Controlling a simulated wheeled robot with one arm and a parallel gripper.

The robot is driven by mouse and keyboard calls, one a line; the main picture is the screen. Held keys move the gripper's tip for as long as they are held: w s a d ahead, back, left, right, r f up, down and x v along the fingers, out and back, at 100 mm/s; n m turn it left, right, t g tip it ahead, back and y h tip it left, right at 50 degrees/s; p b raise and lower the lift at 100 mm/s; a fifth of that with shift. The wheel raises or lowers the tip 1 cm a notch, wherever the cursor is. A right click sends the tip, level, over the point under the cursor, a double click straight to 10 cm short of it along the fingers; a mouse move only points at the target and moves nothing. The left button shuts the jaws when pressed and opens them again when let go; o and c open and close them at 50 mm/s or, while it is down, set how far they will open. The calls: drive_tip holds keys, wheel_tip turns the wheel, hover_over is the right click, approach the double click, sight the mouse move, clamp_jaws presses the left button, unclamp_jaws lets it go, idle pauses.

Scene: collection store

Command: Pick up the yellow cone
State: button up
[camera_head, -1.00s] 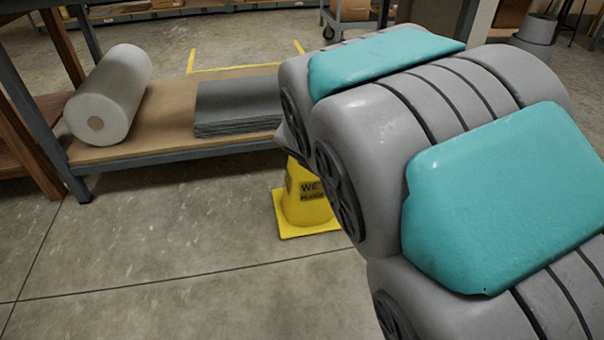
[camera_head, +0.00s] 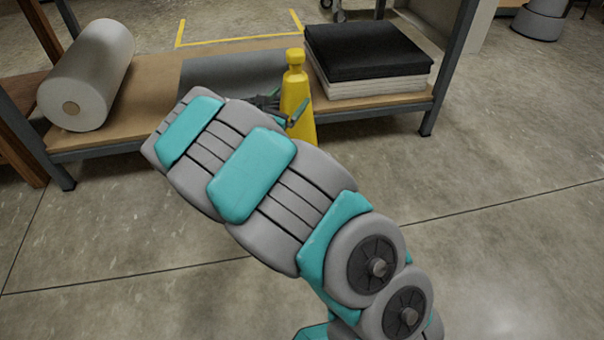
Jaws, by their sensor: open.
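The yellow cone (camera_head: 297,92) stands upright on the floor in front of the low shelf, with a knob-like top. My arm covers its lower part and base. My gripper (camera_head: 291,112) is at the cone's side, around its mid-height, with one green-tipped finger in front of the cone and the other parts dark and partly hidden behind my arm. The jaws are open. I cannot tell whether a finger touches the cone.
A low shelf (camera_head: 150,118) stands right behind the cone. It bears a white roll (camera_head: 90,72), grey sheets (camera_head: 225,75) and a stack of black and white boards (camera_head: 367,55). Yellow tape (camera_head: 238,38) marks the floor behind. The floor (camera_head: 500,200) at right is clear.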

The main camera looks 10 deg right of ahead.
drive_tip(key=shift+w+d+f, duration=0.1)
drive_tip(key=shift+w+d, duration=0.15)
drive_tip(key=shift+w, duration=0.45)
drive_tip(key=shift+x, duration=3.45)
clamp_jaws()
